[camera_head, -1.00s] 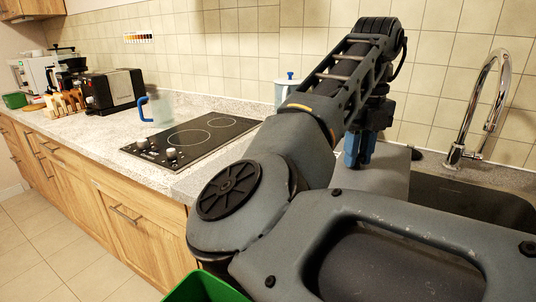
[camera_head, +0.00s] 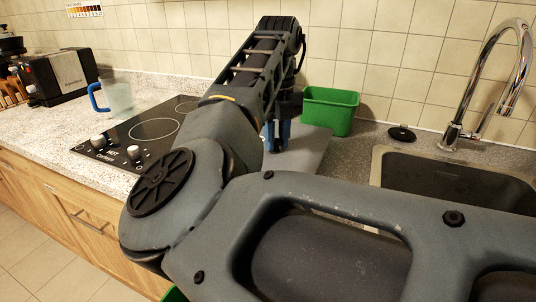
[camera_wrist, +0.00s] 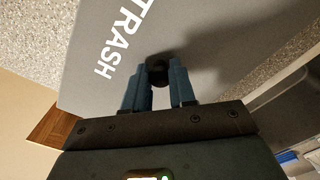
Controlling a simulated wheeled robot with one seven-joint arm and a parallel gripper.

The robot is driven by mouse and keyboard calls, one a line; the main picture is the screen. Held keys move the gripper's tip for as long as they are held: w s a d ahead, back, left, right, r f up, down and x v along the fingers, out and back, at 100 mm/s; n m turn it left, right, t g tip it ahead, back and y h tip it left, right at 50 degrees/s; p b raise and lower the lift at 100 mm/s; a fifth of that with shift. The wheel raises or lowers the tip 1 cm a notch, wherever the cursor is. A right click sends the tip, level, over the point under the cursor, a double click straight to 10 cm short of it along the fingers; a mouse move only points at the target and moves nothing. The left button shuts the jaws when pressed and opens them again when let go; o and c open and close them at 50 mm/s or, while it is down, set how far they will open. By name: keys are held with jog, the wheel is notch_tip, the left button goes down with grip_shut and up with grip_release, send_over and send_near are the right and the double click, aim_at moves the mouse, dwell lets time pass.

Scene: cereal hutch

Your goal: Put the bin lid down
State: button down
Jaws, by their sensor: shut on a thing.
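The bin lid (camera_wrist: 105,75) is a flat grey panel with white TRASH lettering and a small black knob (camera_wrist: 158,70). My gripper (camera_wrist: 160,72) has its blue fingers shut on the knob, in the wrist view. In the head view my gripper (camera_head: 276,138) points down at the lid (camera_head: 308,148), beside the cooktop. The lid looks level, at or close above the countertop; I cannot tell whether it touches. My arm hides part of the lid.
A green container (camera_head: 330,110) stands behind the lid by the tiled wall. A dark sink (camera_head: 450,180) with a tall faucet (camera_head: 490,80) is at right. The cooktop (camera_head: 140,138), a blue-handled jug (camera_head: 115,95) and a toaster (camera_head: 60,75) are at left. Another green edge (camera_head: 174,294) shows low down.

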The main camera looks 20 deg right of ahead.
aim_at(268, 155)
jog(key=shift+w+a+f, duration=0.55)
jog(key=shift+a+f, duration=0.1)
jog(key=shift+a, duration=0.15)
jog(key=shift+f, duration=1.95)
jog(key=shift+f, duration=0.1)
jog(key=c, duration=0.9)
grip_release()
notch_tip(268, 155, up, 12)
jog(key=shift+r, duration=0.15)
jog(key=shift+s, duration=0.1)
